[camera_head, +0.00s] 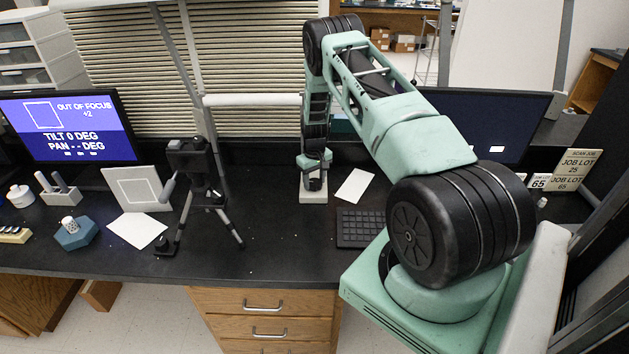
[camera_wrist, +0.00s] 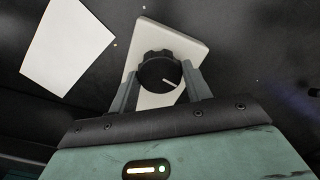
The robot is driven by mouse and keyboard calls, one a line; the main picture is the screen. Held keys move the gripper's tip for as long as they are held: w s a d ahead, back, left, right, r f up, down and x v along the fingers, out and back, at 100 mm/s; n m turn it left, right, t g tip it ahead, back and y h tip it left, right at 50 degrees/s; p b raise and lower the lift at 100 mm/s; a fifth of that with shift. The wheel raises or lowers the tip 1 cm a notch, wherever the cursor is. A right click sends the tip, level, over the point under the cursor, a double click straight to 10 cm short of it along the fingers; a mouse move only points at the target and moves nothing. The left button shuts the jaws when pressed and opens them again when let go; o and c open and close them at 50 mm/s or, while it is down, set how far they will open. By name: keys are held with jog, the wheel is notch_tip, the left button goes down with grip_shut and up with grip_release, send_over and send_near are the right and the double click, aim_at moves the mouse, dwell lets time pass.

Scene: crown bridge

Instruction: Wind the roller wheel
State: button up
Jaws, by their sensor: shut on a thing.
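The roller wheel is a black knob (camera_wrist: 160,72) with a ribbed edge and a white pointer line, seen in the wrist view on a pale plate. The pointer line aims to the lower right in that view. My gripper (camera_wrist: 160,80) has one finger on each side of the knob and is shut on it. In the head view my gripper (camera_head: 315,180) points down over the pale base (camera_head: 313,197) at the back of the bench. The knob is mostly hidden there by the fingers.
A white sheet (camera_head: 355,186) and a keyboard (camera_head: 360,228) lie right of the base. A camera on a tripod (camera_head: 190,160) stands to the left. A framed target panel (camera_head: 137,188) stands beside the tripod.

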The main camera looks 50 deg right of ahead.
aim_at(315, 182)
jog(key=m+b, duration=0.3)
jog(key=shift+f, duration=0.2)
jog(key=m+b, duration=0.2)
jog(key=m, duration=0.3)
jog(key=shift+r+b, duration=0.1)
jog(key=shift+b, duration=0.3)
jog(key=m+b, duration=0.1)
jog(key=m, duration=0.3)
jog(key=shift+m+b, duration=0.3)
jog(key=shift+b, duration=0.05)
jog(key=shift+r+m+b, duration=0.1)
jog(key=shift+m+b, duration=0.25)
jog(key=shift+m, duration=1.45)
jog(key=o, duration=1)
jog(key=shift+c, duration=0.2)
jog(key=shift+r, duration=0.15)
notch_tip(315, 182, up, 17)
jog(key=b, duration=0.2)
